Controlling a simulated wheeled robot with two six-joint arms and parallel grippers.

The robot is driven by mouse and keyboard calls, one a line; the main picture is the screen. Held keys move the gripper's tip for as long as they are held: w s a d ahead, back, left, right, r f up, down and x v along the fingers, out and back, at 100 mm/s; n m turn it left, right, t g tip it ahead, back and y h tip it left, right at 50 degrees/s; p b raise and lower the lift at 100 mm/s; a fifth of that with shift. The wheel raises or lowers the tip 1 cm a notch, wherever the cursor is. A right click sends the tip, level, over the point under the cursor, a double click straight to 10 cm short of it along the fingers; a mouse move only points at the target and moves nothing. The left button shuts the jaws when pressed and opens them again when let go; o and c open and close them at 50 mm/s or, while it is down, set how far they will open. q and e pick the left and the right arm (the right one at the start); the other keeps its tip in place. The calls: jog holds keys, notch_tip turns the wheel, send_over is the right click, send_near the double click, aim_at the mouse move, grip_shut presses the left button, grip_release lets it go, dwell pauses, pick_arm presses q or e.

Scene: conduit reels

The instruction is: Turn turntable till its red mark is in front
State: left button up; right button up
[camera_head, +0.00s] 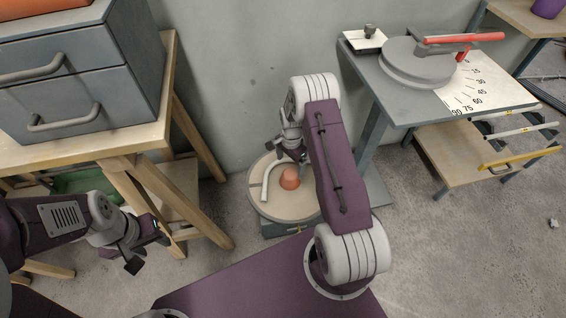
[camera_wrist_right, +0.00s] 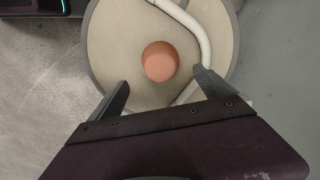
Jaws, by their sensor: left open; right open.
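The turntable (camera_head: 290,210) is a round pale wooden disc with a grey rim, low near the wall in the head view. It also fills the top of the right wrist view (camera_wrist_right: 112,45). An orange round piece (camera_head: 289,180) and a bent white conduit (camera_head: 266,182) are on it. I see no clear red mark on the visible disc or rim; my right arm hides part of it. My right gripper (camera_wrist_right: 161,82) is open above the disc, its fingers either side of the orange piece in the picture. My left gripper (camera_head: 148,252) is open and empty, left of the turntable.
A wooden bench (camera_head: 150,140) with a grey drawer cabinet (camera_head: 75,95) stands at left. At right, a grey table (camera_head: 395,105) carries a bender with a red handle (camera_head: 465,38) and an angle scale. Bare floor (camera_head: 450,240) lies at lower right.

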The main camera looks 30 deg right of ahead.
aim_at(290, 174)
jog(key=shift+f+b, duration=0.35)
notch_tip(290, 174, down, 8)
jog(key=b, duration=0.5)
jog(key=shift+f, duration=0.25)
grip_shut()
jog(key=shift+r, duration=0.1)
